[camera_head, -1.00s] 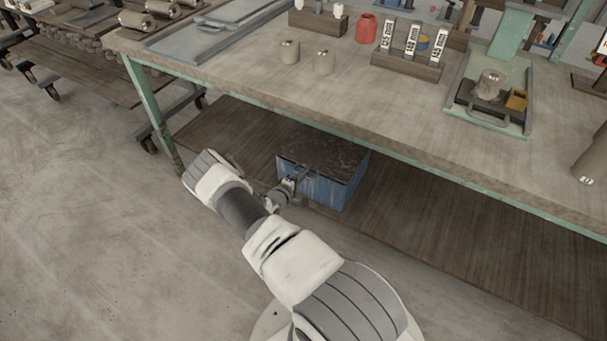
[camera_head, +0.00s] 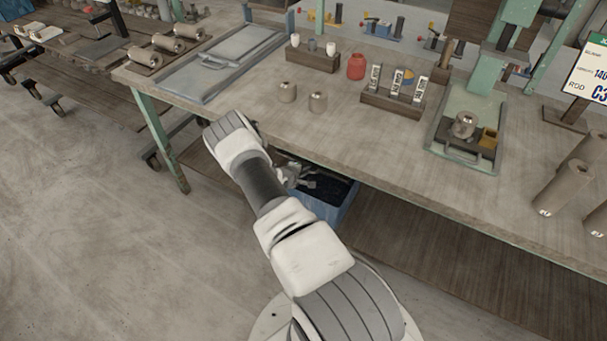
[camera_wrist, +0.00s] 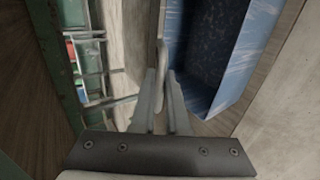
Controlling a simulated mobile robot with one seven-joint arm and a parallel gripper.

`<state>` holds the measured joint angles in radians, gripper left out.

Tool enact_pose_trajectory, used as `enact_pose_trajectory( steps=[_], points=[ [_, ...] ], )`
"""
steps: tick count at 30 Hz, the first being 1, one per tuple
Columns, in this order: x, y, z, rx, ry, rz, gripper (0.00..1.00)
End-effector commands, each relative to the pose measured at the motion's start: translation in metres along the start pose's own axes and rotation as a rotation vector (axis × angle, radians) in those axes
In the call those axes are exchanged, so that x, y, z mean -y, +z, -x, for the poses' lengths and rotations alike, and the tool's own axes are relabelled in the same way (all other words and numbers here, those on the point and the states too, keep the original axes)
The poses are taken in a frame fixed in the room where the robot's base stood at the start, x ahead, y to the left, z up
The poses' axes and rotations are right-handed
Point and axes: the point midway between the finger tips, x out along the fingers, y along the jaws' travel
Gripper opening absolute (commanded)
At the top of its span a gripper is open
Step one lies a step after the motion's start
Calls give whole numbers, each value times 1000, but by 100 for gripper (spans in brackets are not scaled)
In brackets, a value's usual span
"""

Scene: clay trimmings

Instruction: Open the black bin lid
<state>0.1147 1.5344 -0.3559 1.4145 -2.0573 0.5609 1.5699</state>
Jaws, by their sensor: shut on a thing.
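The blue bin (camera_head: 343,206) sits on the lower shelf under the workbench, partly hidden by my arm and the tabletop. Its top is open and its dark inside (camera_head: 325,188) shows. In the wrist view the bin's blue wall (camera_wrist: 246,55) and dark inside are at the right. My gripper (camera_wrist: 161,85) is shut on a grey handle (camera_wrist: 162,58) beside the open bin. In the head view my gripper (camera_head: 294,172) is by the bin's back left, just under the table edge. The black lid is raised; its face is mostly hidden by the tabletop and arm.
The workbench top (camera_head: 390,160) overhangs the bin, close above my gripper. It holds a red jar (camera_head: 356,67), clay cylinders, a rack of labelled blocks (camera_head: 392,98) and a green tray (camera_head: 465,155). The shelf (camera_head: 440,245) right of the bin is clear.

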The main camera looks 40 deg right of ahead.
Motion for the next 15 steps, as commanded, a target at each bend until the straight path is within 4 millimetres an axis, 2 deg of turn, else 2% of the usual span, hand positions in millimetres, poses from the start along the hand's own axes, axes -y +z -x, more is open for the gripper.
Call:
enact_pose_trajectory(
  steps=[1,6,15],
  points=[
    [-12,-2,2,-3,4,-2,0],
    [-30,-2,2,-4,5,0,0],
    [-44,-2,1,-4,6,1,0]
  ],
)
